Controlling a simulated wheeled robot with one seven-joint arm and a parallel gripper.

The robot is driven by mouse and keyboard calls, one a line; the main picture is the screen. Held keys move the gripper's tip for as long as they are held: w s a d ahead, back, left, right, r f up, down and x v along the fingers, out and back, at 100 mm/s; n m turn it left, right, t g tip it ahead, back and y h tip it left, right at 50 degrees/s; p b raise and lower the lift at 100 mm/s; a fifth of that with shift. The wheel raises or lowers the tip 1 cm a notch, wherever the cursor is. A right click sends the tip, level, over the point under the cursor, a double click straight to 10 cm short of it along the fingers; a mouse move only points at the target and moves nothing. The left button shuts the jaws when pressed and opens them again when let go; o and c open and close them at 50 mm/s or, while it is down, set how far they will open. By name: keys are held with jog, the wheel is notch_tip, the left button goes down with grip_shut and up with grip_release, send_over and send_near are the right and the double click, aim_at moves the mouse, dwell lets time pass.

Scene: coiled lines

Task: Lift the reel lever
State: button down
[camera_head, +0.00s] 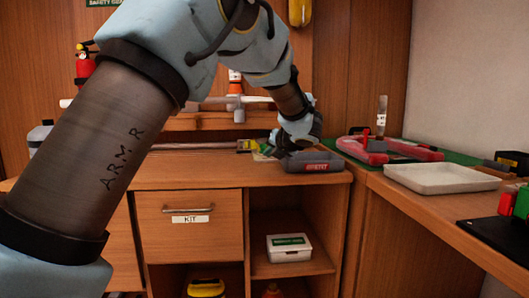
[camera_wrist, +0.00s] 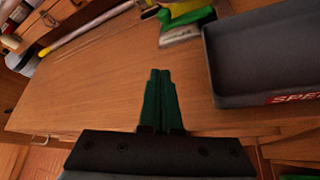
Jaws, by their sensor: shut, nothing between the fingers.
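I cannot make out a reel lever for certain in either view. In the head view a red, curved frame-like object (camera_head: 375,151) lies on a green mat on the right-hand bench, with a pale upright cylinder behind it; I cannot tell if it is the reel. My gripper (camera_wrist: 160,75) shows in the wrist view with its green fingers together and nothing between them, above bare wooden bench top. In the head view my arm reaches across to the back bench, and the gripper is beside the grey tray (camera_head: 312,167), with its fingertips hard to see.
The grey tray (camera_wrist: 260,95) is right of my fingers in the wrist view. A green-and-yellow tool (camera_wrist: 185,14) and a pale rod (camera_wrist: 88,30) lie beyond them. A white tray (camera_head: 440,188) sits on the right bench. A drawer marked KIT (camera_head: 190,235) is below.

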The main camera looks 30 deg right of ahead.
jog(key=x, duration=0.9)
jog(key=shift+w+f+p, duration=0.1)
jog(key=shift+w+p, duration=0.15)
jog(key=shift+p, duration=0.1)
jog(key=shift+w+d+r+p, duration=0.6)
jog(key=shift+d+r, duration=0.15)
jog(key=shift+r, duration=0.15)
jog(key=shift+w+d+r, duration=0.3)
jog(key=shift+d, duration=0.2)
jog(key=shift+r+p, duration=0.15)
jog(key=shift+p, duration=0.2)
jog(key=shift+r+m, duration=0.15)
jog(key=shift+m, duration=0.15)
